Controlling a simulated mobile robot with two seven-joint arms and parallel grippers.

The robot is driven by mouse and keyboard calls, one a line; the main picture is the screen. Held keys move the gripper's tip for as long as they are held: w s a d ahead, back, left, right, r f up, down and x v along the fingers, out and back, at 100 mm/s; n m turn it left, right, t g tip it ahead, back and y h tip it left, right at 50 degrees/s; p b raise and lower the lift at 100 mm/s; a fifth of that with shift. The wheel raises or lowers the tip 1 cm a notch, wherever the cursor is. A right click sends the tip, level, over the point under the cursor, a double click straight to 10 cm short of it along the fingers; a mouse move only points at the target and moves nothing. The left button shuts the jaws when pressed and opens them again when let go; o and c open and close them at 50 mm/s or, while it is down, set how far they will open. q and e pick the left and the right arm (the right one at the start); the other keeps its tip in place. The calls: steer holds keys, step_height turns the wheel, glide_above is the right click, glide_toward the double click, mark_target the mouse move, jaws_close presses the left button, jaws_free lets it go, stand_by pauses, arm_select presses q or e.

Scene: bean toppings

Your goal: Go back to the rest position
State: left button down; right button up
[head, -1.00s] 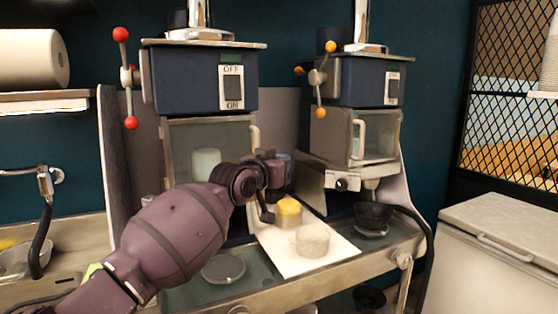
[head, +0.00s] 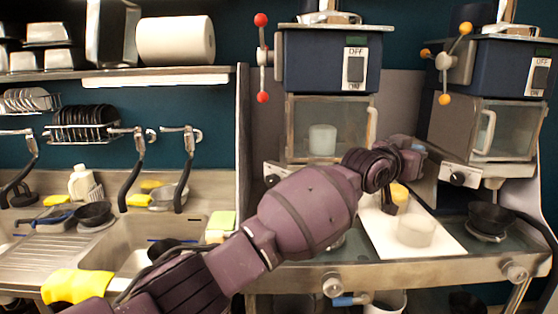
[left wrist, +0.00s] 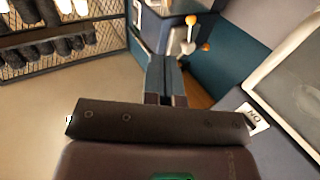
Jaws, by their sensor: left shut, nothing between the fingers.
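My left arm reaches in from the bottom left of the head view. My left gripper (head: 418,160) is in front of the gap between the two dispensing machines, above a white board. It is partly hidden by its own wrist. In the left wrist view its two fingers (left wrist: 166,98) are together with nothing between them. My right gripper is in neither view.
The white board (head: 440,247) holds a yellow-topped item (head: 398,196) and a pale round container (head: 416,231). The left machine (head: 325,58) and right machine (head: 505,70) stand behind. A black bowl (head: 490,218) is at right, a sink (head: 140,245) at left.

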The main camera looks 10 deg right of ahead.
arm_select(q)
step_height(320, 180, up, 6)
steer(key=s+a+m+h, duration=0.1)
steer(key=s+m, duration=0.1)
steer(key=s, duration=0.1)
steer(key=w+a+f+n+t, duration=0.1)
steer(key=w+a+n+t, duration=0.15)
steer(key=a, duration=0.55)
steer(key=a+f+n+t+y, duration=0.3)
steer(key=a+f+n+y, duration=0.15)
steer(key=a+f, duration=0.95)
steer(key=a+f+n+t+y, duration=0.4)
steer(key=a+f, duration=0.7)
steer(key=a, duration=0.6)
steer(key=s+a+f+n+g+y, duration=0.2)
steer(key=s+a+f+y, duration=0.4)
steer(key=s+a+f, duration=0.85)
steer(key=s+a+f+g+y, duration=0.1)
steer(key=s+a+f+g, duration=0.1)
steer(key=s+a+f, duration=0.2)
steer(key=s+a+f+n+g+y, duration=0.1)
steer(key=s+a+f, duration=0.3)
steer(key=s+f, duration=0.7)
steer(key=shift+s+g+y, duration=0.35)
steer(key=shift+s+g, duration=0.05)
steer(key=shift+g, duration=0.05)
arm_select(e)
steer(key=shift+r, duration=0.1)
